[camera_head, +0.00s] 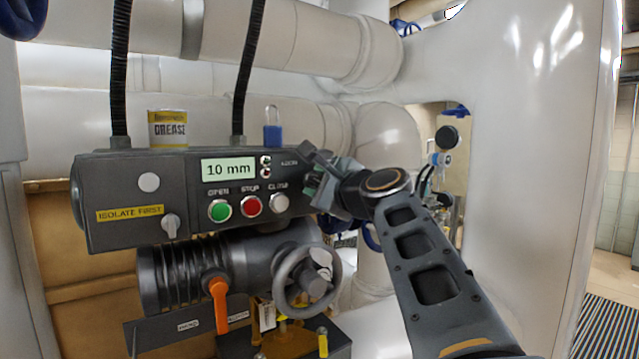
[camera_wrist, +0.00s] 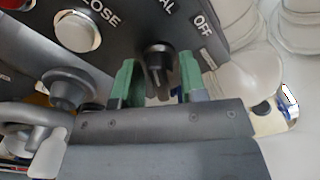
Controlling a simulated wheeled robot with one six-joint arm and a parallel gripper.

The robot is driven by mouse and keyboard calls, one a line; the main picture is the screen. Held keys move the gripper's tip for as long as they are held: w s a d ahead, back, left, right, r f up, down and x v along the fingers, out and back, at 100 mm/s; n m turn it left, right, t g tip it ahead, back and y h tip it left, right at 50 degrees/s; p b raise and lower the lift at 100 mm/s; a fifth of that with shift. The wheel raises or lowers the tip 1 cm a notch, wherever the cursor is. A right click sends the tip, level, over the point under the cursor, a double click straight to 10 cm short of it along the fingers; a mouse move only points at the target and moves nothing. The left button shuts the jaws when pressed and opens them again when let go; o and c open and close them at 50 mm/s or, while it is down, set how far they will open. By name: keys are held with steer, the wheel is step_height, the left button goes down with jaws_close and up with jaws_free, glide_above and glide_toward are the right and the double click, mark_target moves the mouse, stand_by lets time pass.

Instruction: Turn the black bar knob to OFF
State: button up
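The black bar knob (camera_wrist: 158,57) sits on the dark panel in the wrist view, between my two green fingertips. The end of a label reading "AL" is above it, and an "OFF" label (camera_wrist: 203,23) is at its upper right. My gripper (camera_wrist: 159,82) is open, with one finger on each side of the knob and a gap showing on both sides. I cannot tell how deep the fingertips reach along the knob. In the head view my gripper (camera_head: 318,187) is at the right end of the control box (camera_head: 120,205) and hides the knob.
Green (camera_head: 220,211), red (camera_head: 251,206) and white (camera_head: 279,203) buttons are left of my gripper. A grey handwheel (camera_head: 281,267) and an orange lever (camera_head: 219,304) are below. A grease can (camera_head: 167,129) stands on the box. A large white pipe (camera_head: 530,170) is on the right.

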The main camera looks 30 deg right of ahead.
jaws_close()
steer(key=shift+m, duration=0.3)
steer(key=m+p, duration=0.3)
steer(key=m, duration=0.2)
steer(key=shift+r+m, duration=0.1)
steer(key=shift+m, duration=0.3)
steer(key=m+p, duration=0.3)
steer(key=m, duration=0.2)
steer(key=shift+m, duration=0.3)
stand_by(0.4)
jaws_free()
